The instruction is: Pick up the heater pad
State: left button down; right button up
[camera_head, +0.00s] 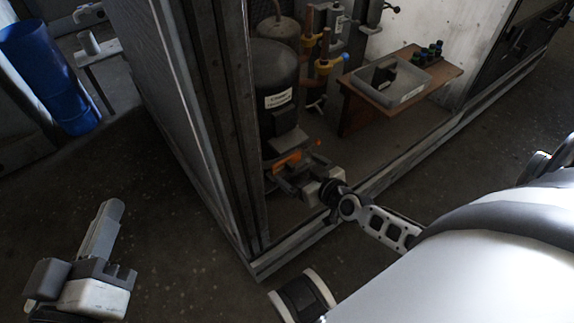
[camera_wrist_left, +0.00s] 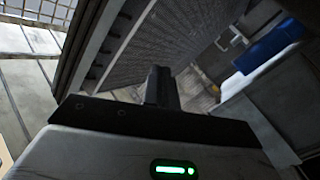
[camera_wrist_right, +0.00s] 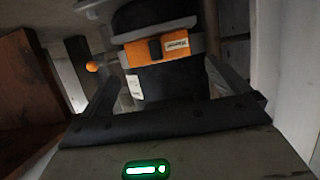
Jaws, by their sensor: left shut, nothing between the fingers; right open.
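The heater pad looks like an orange band with a small dark box and a pale label, and shows in the right wrist view (camera_wrist_right: 160,48). In the head view the orange piece (camera_head: 288,160) sits low at the front of the dark cylinder (camera_head: 274,70), inside the housing. My right gripper (camera_head: 298,184) is open and reaches in just in front of the pad. In the right wrist view its fingers stand apart to either side, with the pad ahead between them; I cannot tell if they touch it. My left gripper (camera_head: 112,212) is shut and empty, outside the housing at lower left.
A wooden shelf (camera_head: 440,78) with a grey bin (camera_head: 408,92) is at the right inside the housing. Valves with yellow parts (camera_head: 327,66) stand behind the cylinder. The housing's post (camera_head: 222,120) and bottom rail are close to my right arm. A blue barrel (camera_head: 48,75) stands at far left.

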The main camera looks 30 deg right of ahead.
aim_at(288, 161)
jog(key=b+x, duration=0.1)
jog(key=x, duration=0.3)
jog(key=shift+s+d+f+b, duration=0.1)
jog(key=shift+f+b, duration=0.05)
jog(key=shift+b, duration=0.15)
jog(key=shift+w, duration=0.25)
pick_arm(q)
jog(key=r+m, duration=0.1)
jog(key=w+r+m+t+h, duration=0.1)
jog(key=r+t, duration=0.1)
jog(key=r, duration=0.1)
jog(key=shift+w+a+m, duration=0.35)
jog(key=shift+m, duration=0.05)
pick_arm(e)
jog(key=shift+c, duration=0.3)
jog(key=c, duration=0.7)
pick_arm(q)
jog(key=shift+f, duration=0.1)
pick_arm(e)
jog(key=shift+o, duration=0.2)
